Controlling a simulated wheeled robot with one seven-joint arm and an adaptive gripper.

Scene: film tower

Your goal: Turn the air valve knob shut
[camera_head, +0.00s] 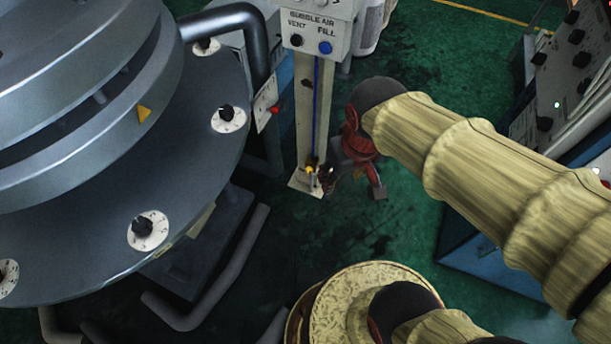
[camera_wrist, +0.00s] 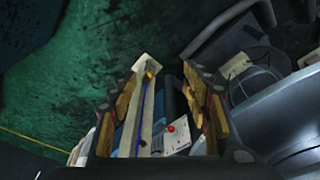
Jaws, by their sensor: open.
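A light post (camera_head: 306,110) stands in the middle of the head view. Its top panel reads "BUBBLE AIR" and carries a black knob (camera_head: 295,40) under "VENT" and a blue knob (camera_head: 326,47) under "FILL". A small yellow piece (camera_head: 309,170) sits at the post's foot; I cannot tell which part is the air valve knob. My gripper (camera_head: 350,182) is right of the post's lower part, apart from the panel knobs. In the wrist view my gripper (camera_wrist: 155,95) is open, with the post (camera_wrist: 146,105) and its yellow piece (camera_wrist: 150,75) seen between the fingers.
A large round grey tower (camera_head: 90,240) with several black dial knobs fills the left. A small side panel with a red knob (camera_head: 275,110) stands left of the post. A control cabinet (camera_head: 570,70) is at right. Green floor (camera_head: 425,60) lies open behind the arm.

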